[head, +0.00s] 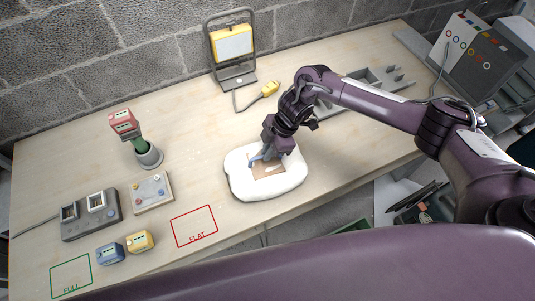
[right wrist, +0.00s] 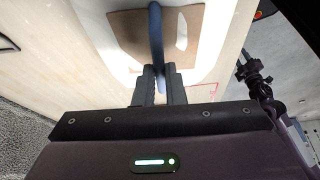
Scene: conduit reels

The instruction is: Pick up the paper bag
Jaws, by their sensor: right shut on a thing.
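The paper bag (head: 242,184) is a puffy white thing with a brown card panel (head: 268,171) and a blue tab on top, near the middle of the bench. It appears to rest on the bench top. My right gripper (head: 262,157) is above it, pointing down, and shut on the blue tab. In the right wrist view the blue tab (right wrist: 156,40) stands between the fingers, in front of the brown panel (right wrist: 187,32). The bag's far side is partly hidden by my right gripper. My left gripper is not in view.
A work lamp (head: 232,48) and a yellow connector (head: 269,89) stand behind. A grey cup (head: 149,157) holds a red-headed tool (head: 123,122). Blue (head: 110,253) and yellow (head: 140,241) packs lie front left. The red FLAT outline (head: 194,226) and green FULL outline (head: 71,276) are empty.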

